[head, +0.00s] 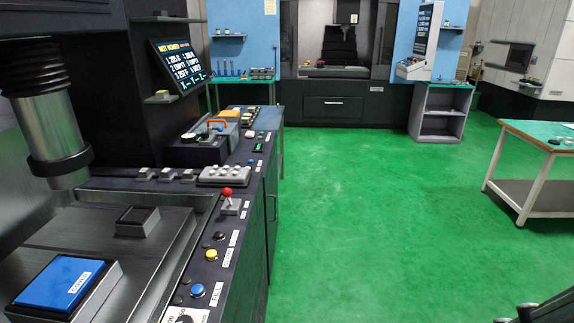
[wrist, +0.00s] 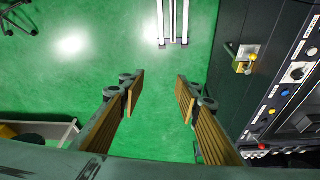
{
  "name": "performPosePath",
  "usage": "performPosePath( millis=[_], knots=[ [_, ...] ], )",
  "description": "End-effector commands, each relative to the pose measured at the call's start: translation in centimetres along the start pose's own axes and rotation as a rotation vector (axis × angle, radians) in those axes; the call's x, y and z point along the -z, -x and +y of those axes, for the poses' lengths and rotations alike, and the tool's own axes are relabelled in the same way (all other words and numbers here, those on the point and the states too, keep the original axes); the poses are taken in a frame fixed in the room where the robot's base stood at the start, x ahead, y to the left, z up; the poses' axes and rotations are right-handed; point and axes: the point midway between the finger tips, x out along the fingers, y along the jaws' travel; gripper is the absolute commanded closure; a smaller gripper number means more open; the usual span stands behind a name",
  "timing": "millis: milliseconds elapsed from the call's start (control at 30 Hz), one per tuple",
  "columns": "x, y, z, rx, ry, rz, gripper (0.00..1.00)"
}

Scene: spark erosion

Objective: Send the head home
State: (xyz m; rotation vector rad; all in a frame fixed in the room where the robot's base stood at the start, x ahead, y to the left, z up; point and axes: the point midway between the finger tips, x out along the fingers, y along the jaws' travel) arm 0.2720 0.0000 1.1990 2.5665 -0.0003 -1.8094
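The machine head (head: 55,125), a metal cylinder under black bellows, hangs at the left in the head view. The tilted screen (head: 180,65) beside it reads "NOT HOMED" on its top line, with axis lines below. The control panel (head: 190,255) carries a red-ball joystick (head: 227,192), a black button (head: 219,236), a yellow button (head: 211,254) and a blue button (head: 197,290); most labels are too small to read. My gripper (wrist: 160,97) is open and empty, above the green floor and left of the panel in the wrist view. It does not show clearly in the head view.
A brass padlock (wrist: 245,62) hangs on the dark cabinet front near my gripper. A blue block (head: 65,283) lies on the machine bed at lower left. A white-framed table (head: 528,160) stands at the right. The green floor between is clear.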

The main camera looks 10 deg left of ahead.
Motion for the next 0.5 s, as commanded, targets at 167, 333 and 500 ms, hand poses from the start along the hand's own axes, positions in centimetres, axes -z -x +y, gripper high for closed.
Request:
performPosePath(
  millis=[167,333,500],
  knots=[
    [0.00,0.00,0.00,0.000,0.000,0.000,0.86],
    [0.00,0.00,0.00,0.000,0.000,0.000,1.00],
    [0.00,0.00,0.00,0.000,0.000,0.000,1.00]
  ],
)
